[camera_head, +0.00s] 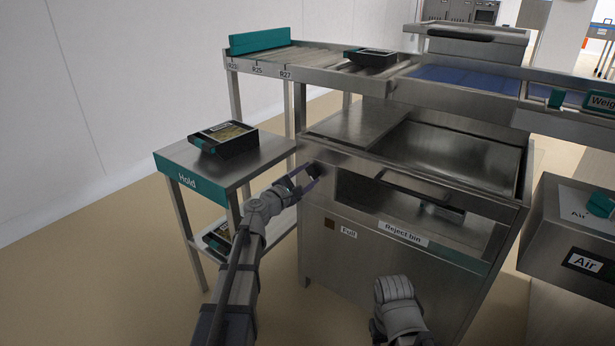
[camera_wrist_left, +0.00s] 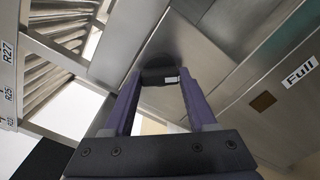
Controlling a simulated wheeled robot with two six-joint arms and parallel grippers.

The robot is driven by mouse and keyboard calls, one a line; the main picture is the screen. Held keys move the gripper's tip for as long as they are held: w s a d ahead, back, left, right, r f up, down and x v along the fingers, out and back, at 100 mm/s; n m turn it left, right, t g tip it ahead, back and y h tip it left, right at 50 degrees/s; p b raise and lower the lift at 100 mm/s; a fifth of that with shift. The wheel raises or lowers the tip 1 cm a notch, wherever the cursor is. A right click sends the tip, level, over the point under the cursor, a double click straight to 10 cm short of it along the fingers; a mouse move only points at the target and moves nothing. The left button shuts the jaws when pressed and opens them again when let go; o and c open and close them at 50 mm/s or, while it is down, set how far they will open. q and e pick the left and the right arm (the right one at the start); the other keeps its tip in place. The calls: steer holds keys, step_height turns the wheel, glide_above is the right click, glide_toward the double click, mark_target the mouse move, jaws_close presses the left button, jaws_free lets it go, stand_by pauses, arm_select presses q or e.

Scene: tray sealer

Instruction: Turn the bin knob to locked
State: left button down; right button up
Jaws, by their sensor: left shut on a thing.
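The reject bin (camera_head: 470,255) is a steel cabinet with a "Reject Bin" label on its front. Its black knob (camera_head: 314,170) sits at the upper left of that front. My left gripper (camera_head: 308,178) is at the knob, its purple fingers on either side of it. In the left wrist view the fingers are shut on the dark knob (camera_wrist_left: 160,72), which has a small pale mark on its right part. Whether the knob points to locked cannot be read. My right arm's grey link shows at the bottom of the head view, but its gripper does not show.
A "Hold" table (camera_head: 187,157) with a black tray (camera_head: 236,144) on it stands left of the bin. A roller conveyor (camera_head: 300,57) runs behind. A steel box labelled "Air" (camera_head: 548,238) is at the right. Bare floor lies in front at left.

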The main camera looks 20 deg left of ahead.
arm_select(q)
steer(key=shift+n, duration=0.7)
steer(key=shift+c, duration=1)
jaws_free()
steer(key=v, duration=0.7)
steer(key=shift+s+a, duration=0.15)
steer(key=shift+s, duration=0.2)
